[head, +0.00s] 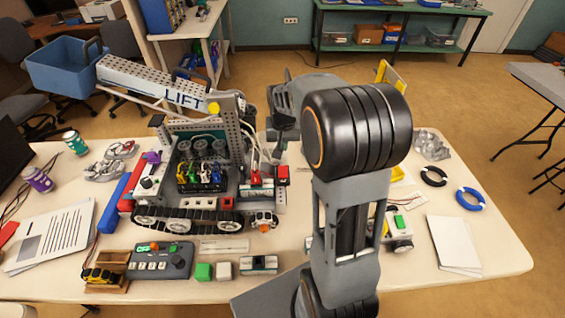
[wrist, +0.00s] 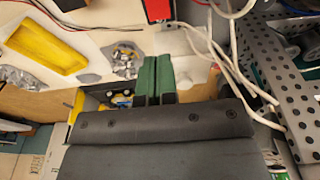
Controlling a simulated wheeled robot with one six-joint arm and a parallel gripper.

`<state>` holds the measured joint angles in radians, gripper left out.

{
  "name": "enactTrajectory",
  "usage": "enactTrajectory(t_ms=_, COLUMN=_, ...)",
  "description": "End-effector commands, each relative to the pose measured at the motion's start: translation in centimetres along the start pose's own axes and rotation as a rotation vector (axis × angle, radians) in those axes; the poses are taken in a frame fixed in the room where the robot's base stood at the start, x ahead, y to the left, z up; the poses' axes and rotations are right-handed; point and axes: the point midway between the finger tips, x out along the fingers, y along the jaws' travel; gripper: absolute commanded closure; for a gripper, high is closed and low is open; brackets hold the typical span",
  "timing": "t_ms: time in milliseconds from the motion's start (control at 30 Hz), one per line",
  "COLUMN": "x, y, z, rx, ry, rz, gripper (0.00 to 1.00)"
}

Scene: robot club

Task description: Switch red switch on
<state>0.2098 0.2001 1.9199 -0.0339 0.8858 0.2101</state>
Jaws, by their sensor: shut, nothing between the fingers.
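The tracked robot marked LIFT (head: 130,80) stands on the table, left of my arm. A small red box (head: 282,173), which seems to be the red switch, sits at its right rear corner beside white wires. A red and black part (wrist: 158,9), probably the same switch, shows at the top edge of the wrist view, cut off by the frame. Whether it is on or off cannot be told. My gripper (wrist: 157,62) is shut and empty, its green fingers together and pointing toward that red part, with a visible gap. In the head view my arm hides much of the gripper.
Loose white wires (wrist: 216,45) run close to the right of my fingers, beside a perforated grey beam (wrist: 285,80). A yellow tray (wrist: 47,47) lies at left in the wrist view.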

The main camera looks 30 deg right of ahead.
Motion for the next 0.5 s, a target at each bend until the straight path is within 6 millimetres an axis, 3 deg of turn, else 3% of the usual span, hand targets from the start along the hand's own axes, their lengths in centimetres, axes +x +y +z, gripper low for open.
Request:
enactTrajectory(t_ms=300, x=6.0, y=0.0, z=0.1, rx=0.001, ry=-0.005, rz=0.001, gripper=1.00)
enactTrajectory(t_ms=500, x=8.6, y=0.0, z=0.1, rx=0.001, ry=-0.003, rz=0.000, gripper=1.00)
